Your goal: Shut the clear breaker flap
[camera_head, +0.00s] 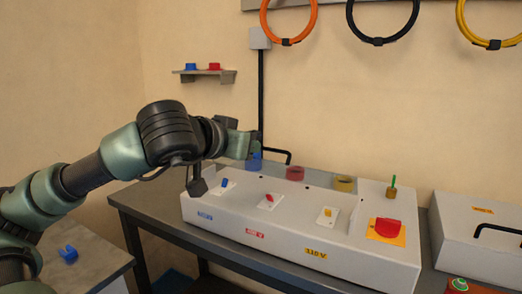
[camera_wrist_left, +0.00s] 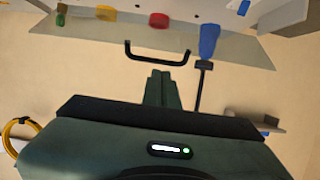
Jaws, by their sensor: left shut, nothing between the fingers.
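My left gripper (camera_head: 246,145) is above the back left of the white breaker box (camera_head: 300,236). Its fingers (camera_wrist_left: 158,88) are together with nothing between them. A black bar handle (camera_head: 279,153) stands behind the box, just right of my fingertips. In the left wrist view the handle (camera_wrist_left: 157,57) is on the edge of a see-through grey panel (camera_wrist_left: 100,45), which looks like the clear flap, swung open to the back. My fingertips point at the handle there; I cannot tell if they touch. The flap is hardly visible in the head view. My right gripper is not in view.
The box has blue (camera_head: 225,183), red (camera_head: 269,197) and yellow (camera_head: 327,212) switches and a red rotary knob (camera_head: 389,228). Another white box (camera_head: 475,245) with a black handle is at right. A shelf (camera_head: 205,76) and coloured cable loops (camera_head: 383,41) are on the wall.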

